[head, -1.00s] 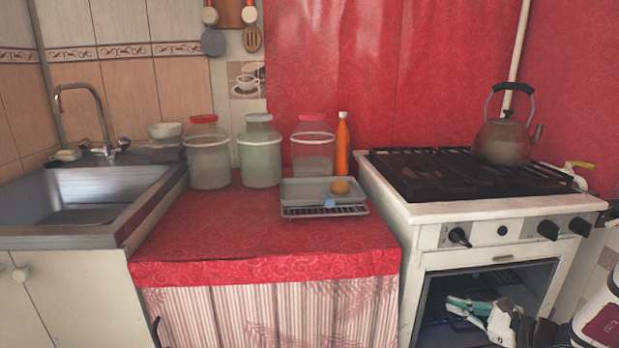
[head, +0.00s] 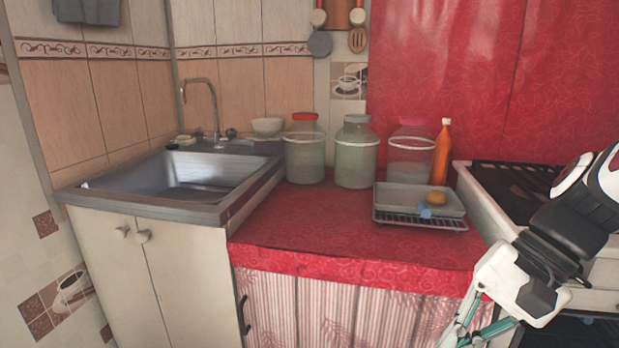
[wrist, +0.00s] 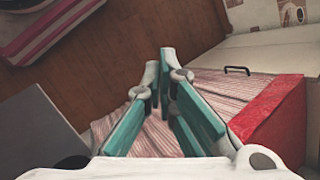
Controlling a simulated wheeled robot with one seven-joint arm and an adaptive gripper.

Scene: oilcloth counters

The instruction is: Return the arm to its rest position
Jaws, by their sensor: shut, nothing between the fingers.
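My arm reaches in from the right edge of the head view, over the front of the stove, and bends down. My gripper (head: 466,333) hangs at the bottom right, in front of the striped curtain, with its lower end at the frame's edge. In the wrist view my gripper (wrist: 160,70) points toward the wooden floor and the curtain. Its teal-lined fingers are shut with nothing between them.
A red-covered counter (head: 300,232) holds several jars, an orange bottle (head: 441,152) and a grey tray (head: 388,200) on a rack. The sink (head: 170,180) is left, the stove (head: 478,205) right. Brown floor (wrist: 150,25) shows clear in the wrist view.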

